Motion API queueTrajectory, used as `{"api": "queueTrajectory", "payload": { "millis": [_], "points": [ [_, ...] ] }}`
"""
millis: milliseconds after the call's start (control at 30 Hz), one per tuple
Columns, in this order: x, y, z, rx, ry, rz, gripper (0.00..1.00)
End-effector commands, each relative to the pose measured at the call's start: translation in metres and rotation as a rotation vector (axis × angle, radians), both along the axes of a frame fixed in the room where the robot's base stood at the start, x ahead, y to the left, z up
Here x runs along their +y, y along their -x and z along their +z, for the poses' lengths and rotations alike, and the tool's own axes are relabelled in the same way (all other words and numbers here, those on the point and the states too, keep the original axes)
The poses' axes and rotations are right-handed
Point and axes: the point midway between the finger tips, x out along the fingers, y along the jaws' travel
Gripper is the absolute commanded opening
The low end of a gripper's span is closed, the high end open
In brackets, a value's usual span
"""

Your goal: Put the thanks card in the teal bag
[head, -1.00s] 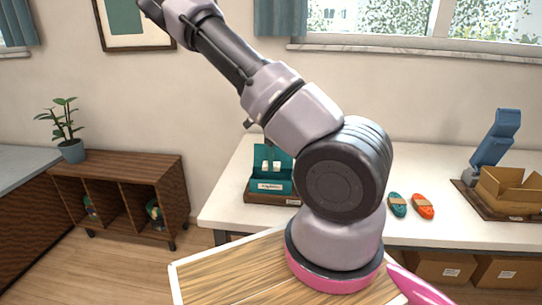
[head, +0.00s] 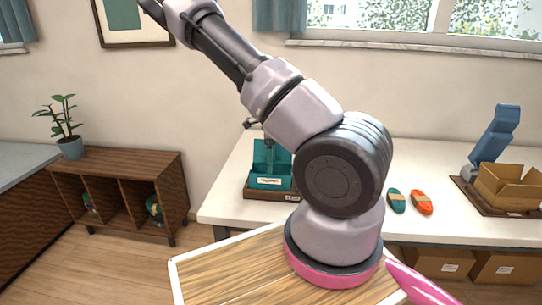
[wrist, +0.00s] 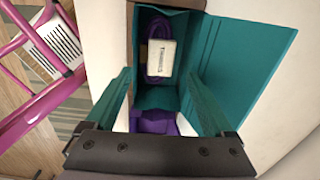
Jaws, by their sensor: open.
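The teal bag (head: 271,181) stands in a brown tray on the white table, left of my arm's base. In the wrist view I look down into it, and its teal side (wrist: 250,55) spreads to the right. The white thanks card (wrist: 161,58) lies inside the bag's walls, on a coiled purple cord (wrist: 158,25). My gripper (wrist: 160,76) is open, with one finger on each side below the card and neither touching it. More purple material (wrist: 155,122) shows between the fingers.
A teal cord bundle (head: 396,200) and an orange one (head: 422,202) lie on the table right of my arm. An open cardboard box (head: 508,186) sits on a tray at the far right, by a blue stand (head: 497,135). A brown shelf (head: 125,192) stands left.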

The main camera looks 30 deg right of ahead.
Motion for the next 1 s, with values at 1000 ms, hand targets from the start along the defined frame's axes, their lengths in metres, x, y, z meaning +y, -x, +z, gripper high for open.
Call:
{"api": "queueTrajectory", "payload": {
  "millis": [1000],
  "points": [
    [0.01,0.006,0.112,-0.01,-0.059,0.052,0.88]
  ]
}}
